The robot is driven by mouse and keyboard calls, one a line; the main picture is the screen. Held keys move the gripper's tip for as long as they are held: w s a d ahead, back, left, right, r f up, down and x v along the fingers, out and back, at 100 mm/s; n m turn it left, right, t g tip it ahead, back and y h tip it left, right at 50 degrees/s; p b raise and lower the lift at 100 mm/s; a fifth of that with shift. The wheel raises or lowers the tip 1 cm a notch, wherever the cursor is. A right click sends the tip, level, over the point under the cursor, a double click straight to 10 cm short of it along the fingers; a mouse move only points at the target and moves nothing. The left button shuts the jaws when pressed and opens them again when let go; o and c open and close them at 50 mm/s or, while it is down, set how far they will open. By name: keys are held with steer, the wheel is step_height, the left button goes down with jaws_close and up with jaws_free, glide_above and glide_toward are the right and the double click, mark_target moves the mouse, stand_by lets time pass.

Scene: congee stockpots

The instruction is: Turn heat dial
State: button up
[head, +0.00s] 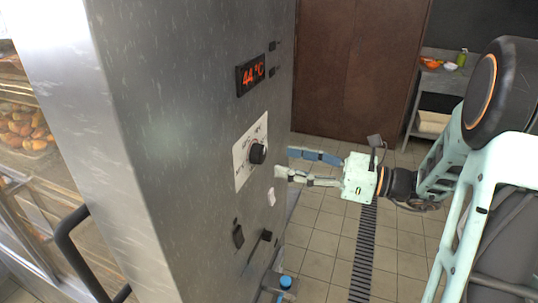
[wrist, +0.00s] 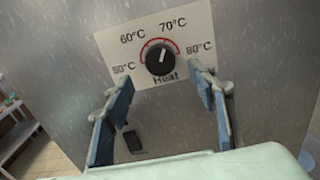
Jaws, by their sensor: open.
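The heat dial is a round black knob (head: 258,153) on a white plate (head: 243,162) on the side of a grey metal cabinet. In the wrist view the knob (wrist: 160,57) sits on its plate, marked 60°C, 70°C and 80°C with a red arc and the word Heat. Its white pointer line leans up and slightly right, toward 70°C. My gripper (head: 282,163) is open and empty, a short way to the right of the knob in the head view. In the wrist view its fingers (wrist: 160,92) are spread below and either side of the knob, apart from it.
A red display (head: 252,74) above the dial reads 44 °C. Below it are a white switch (head: 271,197), a black fitting (head: 238,236) and a blue-capped item (head: 286,282). A black handle (head: 68,240) juts out at left. Tiled floor lies open behind my gripper.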

mark_target(263, 156)
steer(key=x, duration=0.6)
steer(key=shift+p, duration=0.3)
steer(key=shift+d, duration=0.1)
steer(key=shift+c, duration=0.6)
steer(key=c, duration=1)
